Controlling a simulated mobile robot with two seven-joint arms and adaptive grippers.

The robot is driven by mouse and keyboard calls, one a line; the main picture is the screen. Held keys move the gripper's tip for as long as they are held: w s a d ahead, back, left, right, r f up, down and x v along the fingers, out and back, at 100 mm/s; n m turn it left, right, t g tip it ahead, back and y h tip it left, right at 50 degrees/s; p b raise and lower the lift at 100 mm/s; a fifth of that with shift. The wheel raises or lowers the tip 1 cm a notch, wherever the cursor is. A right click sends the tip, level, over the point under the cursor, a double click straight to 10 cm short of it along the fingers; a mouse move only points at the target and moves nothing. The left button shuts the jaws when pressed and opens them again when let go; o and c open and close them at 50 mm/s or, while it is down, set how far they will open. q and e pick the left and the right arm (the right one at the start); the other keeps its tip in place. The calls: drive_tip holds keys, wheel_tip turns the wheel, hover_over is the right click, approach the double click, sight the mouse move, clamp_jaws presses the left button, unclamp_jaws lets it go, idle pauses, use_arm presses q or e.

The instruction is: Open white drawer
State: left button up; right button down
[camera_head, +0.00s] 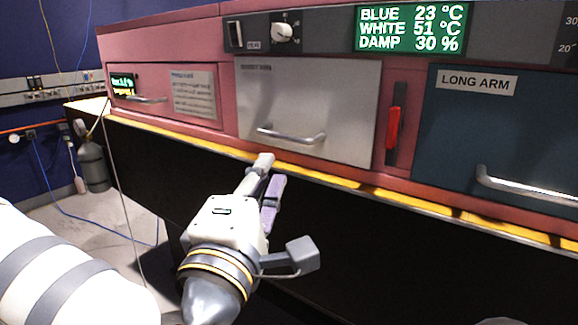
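The white drawer (310,95) has a pale, flat front in the middle of the pink panel and looks shut. Its metal bar handle (292,136) runs across the lower part of the front. My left gripper (269,170) is below and slightly left of the handle, in front of the yellow-edged ledge. Its fingers point up toward the drawer and are apart from the handle. A purple pad shows on one finger, and the gripper looks open with nothing between the fingers. My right gripper is not in view.
A blue drawer marked LONG ARM (500,130) is to the right, past a red lever (394,118). A smaller pink drawer (165,95) is left. Above are a knob (282,32) and a green display (411,28). A yellow-striped ledge (340,180) runs below.

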sight(283, 138)
use_arm(q)
drive_tip(key=x, duration=1.1)
drive_tip(key=shift+w+r, duration=0.2)
drive_tip(key=shift+w, duration=0.05)
clamp_jaws()
